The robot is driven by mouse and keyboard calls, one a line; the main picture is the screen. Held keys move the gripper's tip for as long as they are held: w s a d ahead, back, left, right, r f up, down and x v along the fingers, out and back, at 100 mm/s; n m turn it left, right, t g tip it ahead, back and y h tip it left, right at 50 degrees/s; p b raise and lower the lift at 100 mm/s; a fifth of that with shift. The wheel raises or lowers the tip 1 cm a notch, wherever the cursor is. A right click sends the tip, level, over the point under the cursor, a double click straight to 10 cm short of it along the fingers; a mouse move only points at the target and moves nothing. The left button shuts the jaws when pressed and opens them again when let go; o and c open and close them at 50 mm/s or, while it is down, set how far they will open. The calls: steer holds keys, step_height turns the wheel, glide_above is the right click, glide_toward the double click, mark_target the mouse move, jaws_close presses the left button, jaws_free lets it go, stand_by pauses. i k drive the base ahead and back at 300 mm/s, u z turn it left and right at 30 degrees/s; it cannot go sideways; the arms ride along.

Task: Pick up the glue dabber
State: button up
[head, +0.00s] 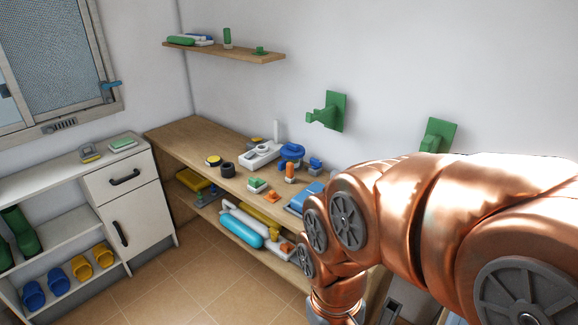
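I cannot tell for sure which item is the glue dabber. A small upright item with an orange top and pale base (290,172) stands on the wooden workbench (165,135) and might be it. My copper arm reaches in from the right and bends down to the bottom edge, well in front of the bench. My gripper is out of view below that edge. The arm hides the right part of the bench.
The bench also holds a white tray-like item (258,156), a blue item (291,151), a black ring (227,169) and a yellow-topped round item (213,160). A lower shelf carries a light blue cylinder (241,229). A white cabinet (128,200) stands left. The tiled floor between is clear.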

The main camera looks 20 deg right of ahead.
mark_target(290, 178)
steer(key=u, duration=0.15)
steer(key=i, duration=1.35)
steer(key=u, duration=0.15)
